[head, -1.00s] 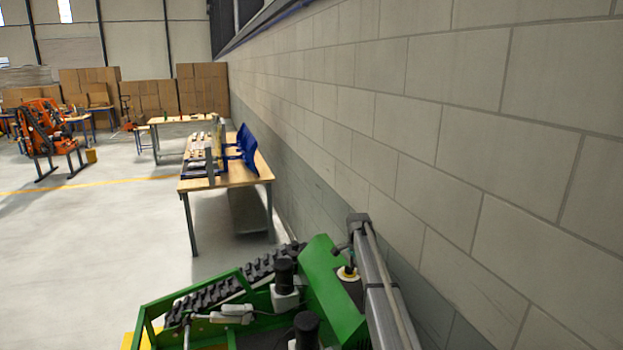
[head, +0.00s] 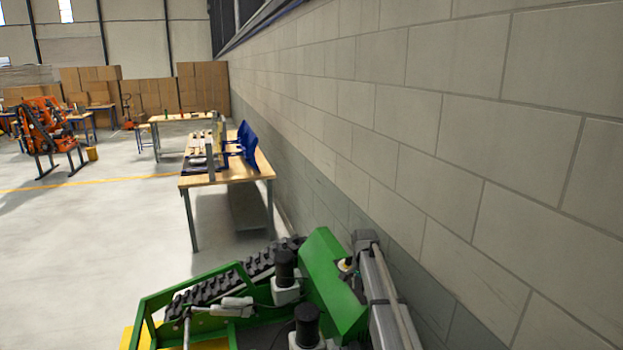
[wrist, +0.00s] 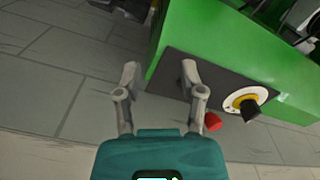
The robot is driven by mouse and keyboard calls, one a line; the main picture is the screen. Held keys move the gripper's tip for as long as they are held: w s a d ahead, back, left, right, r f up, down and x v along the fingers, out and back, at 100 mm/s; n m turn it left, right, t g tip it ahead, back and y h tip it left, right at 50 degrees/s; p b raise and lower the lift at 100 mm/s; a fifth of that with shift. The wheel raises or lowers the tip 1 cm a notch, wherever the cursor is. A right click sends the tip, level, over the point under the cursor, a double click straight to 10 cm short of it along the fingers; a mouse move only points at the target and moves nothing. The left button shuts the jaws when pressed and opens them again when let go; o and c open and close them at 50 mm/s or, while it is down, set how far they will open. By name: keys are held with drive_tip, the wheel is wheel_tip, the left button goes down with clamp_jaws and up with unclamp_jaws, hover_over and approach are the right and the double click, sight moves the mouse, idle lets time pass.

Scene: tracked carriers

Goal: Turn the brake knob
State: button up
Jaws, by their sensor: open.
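A black knob (wrist: 250,110) stands on a round white plate with a yellow ring, on the dark panel (wrist: 208,92) of a green tracked carrier (wrist: 188,30). A red round knob (wrist: 212,122) sits at the panel's edge, left of the black one. I cannot tell which is the brake knob. In the head view the carrier (head: 320,262) is at the bottom, and the plate (head: 345,265) shows in part beside my arm. My gripper (wrist: 159,76) is open and empty, left of both knobs and apart from them. Its right finger overlaps the panel in the picture.
A block wall (head: 470,150) runs close along the right. Orange equipment (head: 45,130) and cardboard boxes (head: 150,97) are far back. The floor (head: 90,240) at left is clear.

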drive_tip(key=s+f+n+b, duration=0.3)
drive_tip(key=s, duration=0.8)
drive_tip(key=s+f+n+b, duration=0.3)
drive_tip(key=s, duration=0.8)
drive_tip(key=s+f+n+b, duration=0.3)
drive_tip(key=s+f, duration=0.1)
drive_tip(key=s, duration=0.8)
drive_tip(key=shift+d, duration=0.2)
drive_tip(key=shift+a, duration=0.1)
